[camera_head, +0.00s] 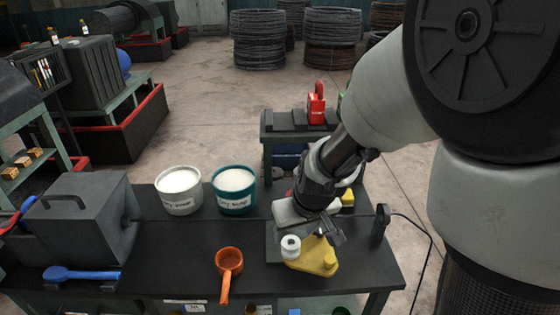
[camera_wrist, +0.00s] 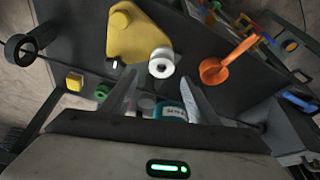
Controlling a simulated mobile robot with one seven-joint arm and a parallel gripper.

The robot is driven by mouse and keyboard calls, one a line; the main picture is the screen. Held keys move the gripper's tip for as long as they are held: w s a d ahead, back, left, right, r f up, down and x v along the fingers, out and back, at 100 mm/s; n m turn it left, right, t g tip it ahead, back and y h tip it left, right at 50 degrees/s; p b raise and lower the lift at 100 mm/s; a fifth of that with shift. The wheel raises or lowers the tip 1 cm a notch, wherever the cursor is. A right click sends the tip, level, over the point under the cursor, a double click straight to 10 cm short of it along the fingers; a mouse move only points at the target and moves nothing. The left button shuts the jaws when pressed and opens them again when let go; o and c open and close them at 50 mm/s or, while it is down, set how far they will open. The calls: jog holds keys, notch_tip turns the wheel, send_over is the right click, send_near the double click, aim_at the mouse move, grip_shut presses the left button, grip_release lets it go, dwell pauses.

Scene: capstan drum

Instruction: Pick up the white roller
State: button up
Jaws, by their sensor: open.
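The white roller (camera_head: 291,246) stands at the left end of a yellow part (camera_head: 318,258) on the dark bench top. In the wrist view the roller (camera_wrist: 164,63) is a white flanged spool with a dark centre, touching or close to the yellow part (camera_wrist: 137,37). My gripper (camera_head: 328,234) is above and just right of the roller in the head view. In the wrist view its two fingers (camera_wrist: 160,92) are spread apart, with nothing held between them. The roller lies beyond the fingertips, roughly in line with the gap.
An orange ladle (camera_head: 229,263) lies left of the roller. A white tub (camera_head: 180,190) and a teal tub (camera_head: 234,188) stand behind it. A grey box (camera_head: 75,225) and a blue-handled tool (camera_head: 80,274) are at the left. A dark upright piece (camera_head: 380,222) stands at the right edge.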

aim_at(289, 242)
jog(key=b+x, duration=0.1)
jog(key=x, duration=0.6)
jog(key=shift+a, duration=0.1)
jog(key=shift+s, duration=0.1)
jog(key=shift+r, duration=0.1)
jog(key=c, duration=1.1)
